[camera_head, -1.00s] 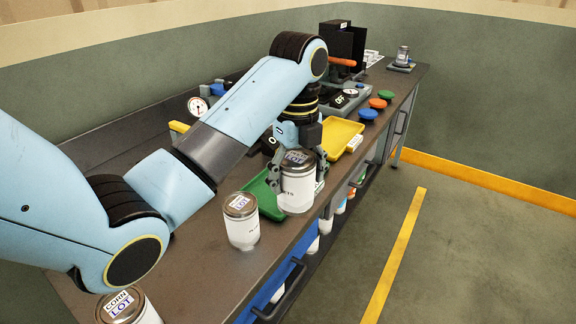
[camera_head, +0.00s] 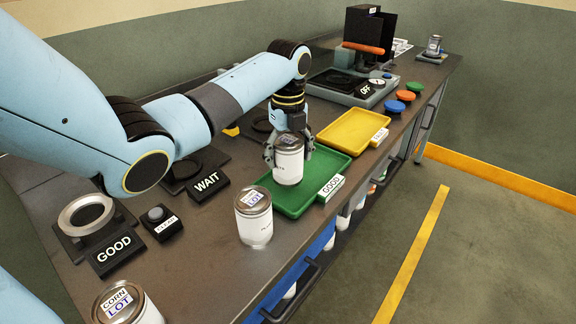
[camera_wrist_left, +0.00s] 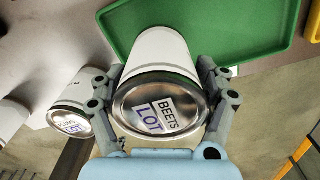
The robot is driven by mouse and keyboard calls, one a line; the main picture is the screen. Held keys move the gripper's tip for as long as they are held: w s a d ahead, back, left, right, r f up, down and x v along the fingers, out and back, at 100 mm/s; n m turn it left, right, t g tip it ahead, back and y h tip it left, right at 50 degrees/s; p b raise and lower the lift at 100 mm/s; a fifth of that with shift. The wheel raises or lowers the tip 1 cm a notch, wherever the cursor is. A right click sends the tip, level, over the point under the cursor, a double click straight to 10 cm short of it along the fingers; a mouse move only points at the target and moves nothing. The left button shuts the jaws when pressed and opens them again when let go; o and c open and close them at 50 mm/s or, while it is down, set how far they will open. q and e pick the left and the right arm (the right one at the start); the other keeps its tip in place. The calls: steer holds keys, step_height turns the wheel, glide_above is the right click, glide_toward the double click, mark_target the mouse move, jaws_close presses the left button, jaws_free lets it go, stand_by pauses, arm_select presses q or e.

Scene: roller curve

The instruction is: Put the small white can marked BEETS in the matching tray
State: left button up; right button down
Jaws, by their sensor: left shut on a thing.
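The small white can marked BEETS (camera_head: 289,164) is upright in my left gripper (camera_head: 288,140), over the green tray (camera_head: 330,168). The tray has a GOOD sign (camera_head: 331,188) at its front edge. In the left wrist view the can's lid (camera_wrist_left: 160,108) reads BEETS LOT, and the gripper's fingers (camera_wrist_left: 165,100) close on both sides of it. The green tray (camera_wrist_left: 215,30) shows beyond the can there. I cannot tell whether the can's base touches the tray. My right gripper is not in view.
Another white can (camera_head: 253,220) stands just left of the green tray, and a CORN can (camera_head: 125,305) is nearer. A yellow tray (camera_head: 355,128) lies beyond. GOOD (camera_head: 113,255) and WAIT (camera_head: 207,184) stations are at left.

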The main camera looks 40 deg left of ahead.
mark_target(288, 168)
arm_select(q)
step_height(288, 168, down, 4)
steer(key=shift+r, duration=0.2)
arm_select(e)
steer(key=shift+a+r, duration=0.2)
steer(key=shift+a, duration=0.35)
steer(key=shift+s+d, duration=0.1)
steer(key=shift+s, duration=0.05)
arm_select(q)
steer(key=shift+f, duration=0.1)
steer(key=o, duration=1.6)
steer(key=shift+s+d, duration=0.1)
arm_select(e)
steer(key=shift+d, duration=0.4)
